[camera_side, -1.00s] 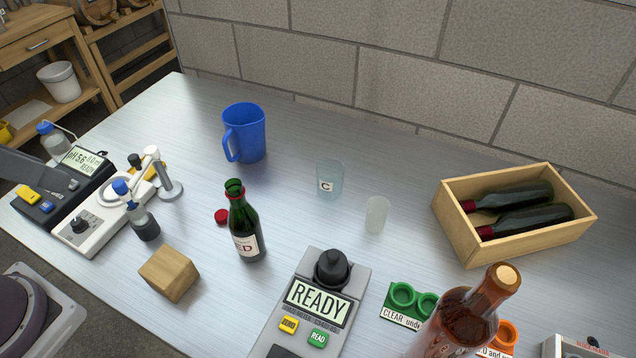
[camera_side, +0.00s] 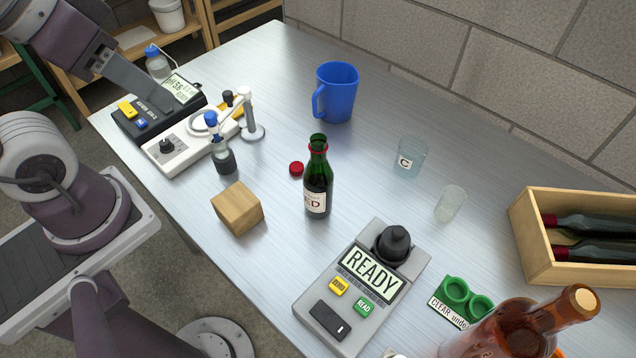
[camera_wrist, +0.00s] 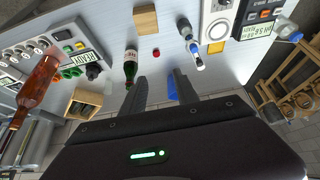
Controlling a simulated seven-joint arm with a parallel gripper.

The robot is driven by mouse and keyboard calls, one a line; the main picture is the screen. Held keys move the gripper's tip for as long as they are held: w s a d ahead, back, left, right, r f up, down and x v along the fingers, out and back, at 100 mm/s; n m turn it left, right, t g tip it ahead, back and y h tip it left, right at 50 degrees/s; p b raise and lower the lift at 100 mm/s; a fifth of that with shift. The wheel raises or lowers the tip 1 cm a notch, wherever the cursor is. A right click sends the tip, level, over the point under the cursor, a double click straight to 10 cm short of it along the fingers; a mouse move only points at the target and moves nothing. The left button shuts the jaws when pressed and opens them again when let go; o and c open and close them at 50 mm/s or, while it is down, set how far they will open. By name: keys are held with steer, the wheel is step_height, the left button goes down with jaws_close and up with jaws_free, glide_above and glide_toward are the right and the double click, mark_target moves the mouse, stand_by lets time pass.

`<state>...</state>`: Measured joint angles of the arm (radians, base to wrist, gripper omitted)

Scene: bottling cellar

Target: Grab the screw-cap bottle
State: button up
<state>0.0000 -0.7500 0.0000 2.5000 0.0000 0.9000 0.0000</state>
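The screw-cap bottle looks to be the green bottle (camera_side: 318,185) with a red neck ring and a white label ending in "ED". It stands upright and uncapped near the table's middle. A red cap (camera_side: 296,168) lies beside it. In the wrist view the bottle (camera_wrist: 130,68) is left of centre, near the left finger's tip. My gripper (camera_wrist: 159,75) is open and empty, with a wide gap between its fingers. In the side view one grey finger (camera_side: 142,88) shows at the upper left, far from the bottle; the other is hidden.
A wooden block (camera_side: 237,208) stands left of the bottle and a "READY" meter (camera_side: 330,318) in front. A blue mug (camera_side: 338,92) and two clear cups stand behind. A brown corked bottle (camera_side: 520,330) is at front right, a crate (camera_side: 530,243) with bottles at right.

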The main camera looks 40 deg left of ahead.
steer(key=o, duration=0.8)
step_height(320, 180, up, 5)
steer(key=w+d+n+g+h, duration=0.45)
steer(key=w+n+h, duration=0.25)
steer(key=w, duration=0.3)
steer(key=w+d+n+g+h, duration=0.4)
steer(key=w+n+g+h, duration=0.25)
steer(key=w, duration=0.25)
glide_toward(325, 194)
steer(key=d+f, duration=0.1)
steer(key=d, duration=0.2)
steer(key=shift+n+t+y, duration=0.25)
steer(key=shift+t+y, duration=0.15)
steer(key=shift+y, duration=0.05)
steer(key=x, duration=0.3)
steer(key=s+x, duration=0.1)
steer(key=x, duration=0.3)
steer(key=shift+s+a+r, duration=0.1)
steer(key=shift+r, duration=0.05)
